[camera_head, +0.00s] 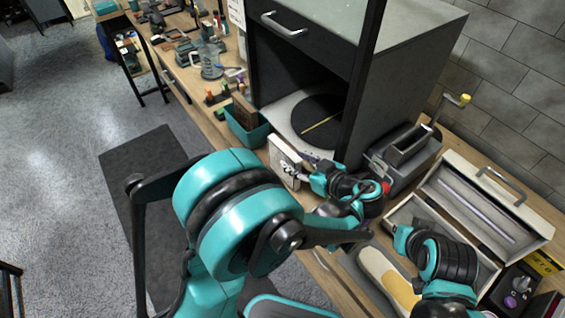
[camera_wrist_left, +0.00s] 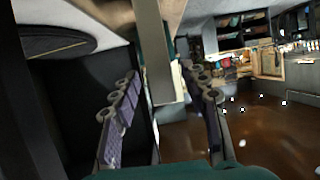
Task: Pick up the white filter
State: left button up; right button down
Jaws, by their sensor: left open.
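The white filter (camera_head: 284,158) is a thin, upright white panel at the front edge of the workbench, below the dark cabinet's opening. My left gripper (camera_head: 299,170) is at the filter's right side, partly overlapping it in the head view. In the left wrist view the filter shows nearly edge-on as a pale upright bar (camera_wrist_left: 153,50). It stands between the two open fingers of the left gripper (camera_wrist_left: 163,100), with gaps visible beside it. Part of my right arm shows at the lower right of the head view, but its gripper does not show clearly.
The dark cabinet (camera_head: 415,75) stands open behind the filter, with a round dark disc (camera_head: 318,118) inside. A teal bin (camera_head: 246,128) is just left of the filter.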

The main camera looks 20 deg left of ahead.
aim_at(284, 156)
pick_arm(q)
jog(key=b+x, duration=0.2)
jog(key=x, duration=0.3)
jog(key=shift+s+a, duration=0.1)
jog(key=shift+s, duration=0.1)
jog(key=shift+w+a, duration=0.15)
jog(key=shift+a, duration=0.05)
grip_shut()
